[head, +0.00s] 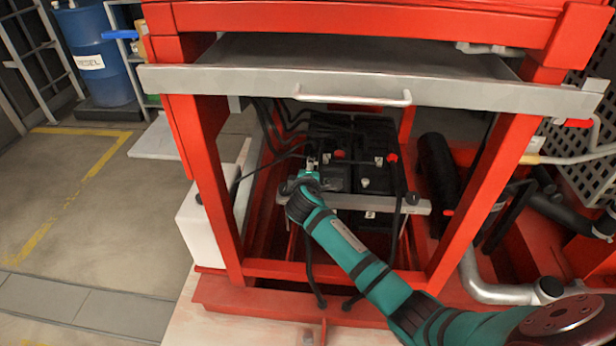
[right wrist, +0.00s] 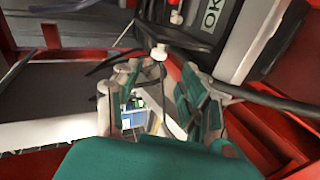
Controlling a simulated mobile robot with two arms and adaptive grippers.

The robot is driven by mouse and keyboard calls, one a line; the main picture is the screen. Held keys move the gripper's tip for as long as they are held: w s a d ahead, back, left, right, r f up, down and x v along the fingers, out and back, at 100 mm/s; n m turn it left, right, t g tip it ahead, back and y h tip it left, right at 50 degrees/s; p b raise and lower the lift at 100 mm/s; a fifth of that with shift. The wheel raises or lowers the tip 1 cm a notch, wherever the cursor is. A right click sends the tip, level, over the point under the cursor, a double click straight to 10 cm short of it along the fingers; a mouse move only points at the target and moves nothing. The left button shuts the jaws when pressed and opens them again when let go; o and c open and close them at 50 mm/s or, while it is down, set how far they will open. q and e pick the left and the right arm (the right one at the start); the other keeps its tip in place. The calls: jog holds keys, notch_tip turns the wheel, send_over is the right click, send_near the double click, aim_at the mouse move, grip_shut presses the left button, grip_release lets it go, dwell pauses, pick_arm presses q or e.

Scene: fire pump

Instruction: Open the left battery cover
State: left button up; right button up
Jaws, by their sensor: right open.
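Black batteries (head: 345,130) sit inside the red frame in the head view, with red and white caps on top. The left battery's top (head: 336,180) is just right of my right gripper (head: 309,174). I cannot make out a separate cover edge there. In the right wrist view my right gripper (right wrist: 160,75) has its fingers apart. A white cap (right wrist: 160,52) shows just beyond the fingertips, and I cannot tell whether they touch it. A black battery body (right wrist: 205,18) with an "OK" label lies behind. My left gripper is not in view.
A grey metal tray (head: 240,80) with a handle (head: 352,98) spans the red frame (head: 213,180) above the batteries. A metal bar (head: 350,203) crosses in front of them. Black cables (head: 275,135) run at left. A white box (head: 205,225) stands outside the left post.

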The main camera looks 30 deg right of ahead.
jog(key=v, duration=0.4)
jog(key=shift+a+f, duration=0.1)
dwell(0.3)
